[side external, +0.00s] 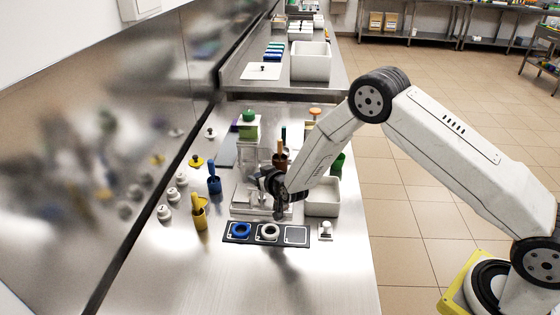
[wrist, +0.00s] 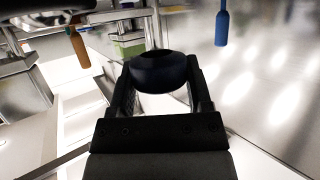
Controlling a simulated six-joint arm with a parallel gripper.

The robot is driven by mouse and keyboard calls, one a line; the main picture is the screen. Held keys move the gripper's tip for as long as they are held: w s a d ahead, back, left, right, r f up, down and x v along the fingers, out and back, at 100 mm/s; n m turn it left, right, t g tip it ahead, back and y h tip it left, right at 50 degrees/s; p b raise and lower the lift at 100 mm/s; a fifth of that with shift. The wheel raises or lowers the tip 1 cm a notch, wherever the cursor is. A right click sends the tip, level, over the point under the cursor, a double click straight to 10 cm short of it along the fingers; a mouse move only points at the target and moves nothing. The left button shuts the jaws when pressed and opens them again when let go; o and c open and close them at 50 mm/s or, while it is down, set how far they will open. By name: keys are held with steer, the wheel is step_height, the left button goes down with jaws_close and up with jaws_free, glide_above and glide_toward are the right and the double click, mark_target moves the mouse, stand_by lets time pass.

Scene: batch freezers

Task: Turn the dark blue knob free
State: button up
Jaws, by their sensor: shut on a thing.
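The dark blue knob (wrist: 160,72) is round and sits between the two fingers of my gripper (wrist: 160,80) in the wrist view. Both fingers touch its sides, and the gripper is shut on it. In the side external view my gripper (side external: 270,182) is at the clear-and-white machine (side external: 245,196) in the middle of the steel counter. There the knob is mostly hidden by the dark gripper. Whether the knob is still attached to the machine cannot be told.
A dark panel (side external: 284,242) in front holds a blue ring (side external: 240,230) and a white ring (side external: 269,231). A white bin (side external: 322,197) stands right of the machine. Blue (side external: 214,184) and yellow (side external: 200,217) cups with handled tools stand left. The counter's front is clear.

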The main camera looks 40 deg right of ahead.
steer(key=shift+m+g+h, duration=0.8)
steer(key=shift+m+h, duration=1.4)
steer(key=shift+h, duration=0.3)
steer(key=shift+m+g+h, duration=1.4)
steer(key=shift+m+h, duration=0.3)
steer(key=shift+m, duration=0.2)
steer(key=shift+m+g+h, duration=1.3)
steer(key=shift+m+g, duration=0.5)
steer(key=shift+m, duration=0.2)
steer(key=shift+d+r+m+g+h, duration=0.15)
steer(key=shift+m+g+h, duration=0.25)
steer(key=shift+m+g, duration=1.3)
steer(key=o, duration=1.3)
